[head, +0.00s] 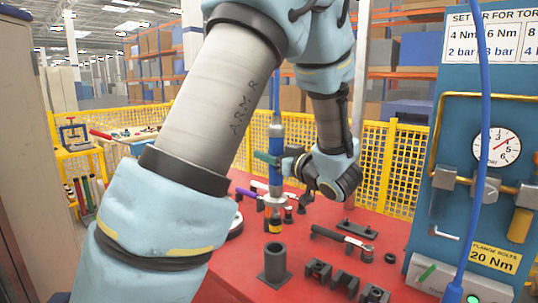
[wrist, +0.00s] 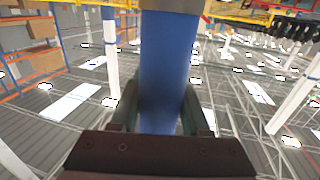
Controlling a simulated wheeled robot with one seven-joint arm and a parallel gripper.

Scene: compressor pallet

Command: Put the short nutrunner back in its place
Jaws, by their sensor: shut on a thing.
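A blue-bodied nutrunner (head: 276,178) hangs upright with its metal end down, above the red table. My gripper (head: 270,158) is shut around its blue body. In the wrist view the blue body (wrist: 168,70) stands between the two fingers of my gripper (wrist: 160,118). The lower end of the tool is in front of small items on the table, and I cannot tell whether it touches any. A dark upright cup-shaped holder (head: 275,262) stands in front of it, apart from the tool and empty as far as I see.
On the red table (head: 235,270) are dark cradle blocks (head: 333,276), a wrench (head: 343,238) and several small sockets. A blue gauge panel (head: 495,105) stands at the right with a hanging blue hose (head: 485,100). Yellow mesh fencing (head: 378,165) runs behind.

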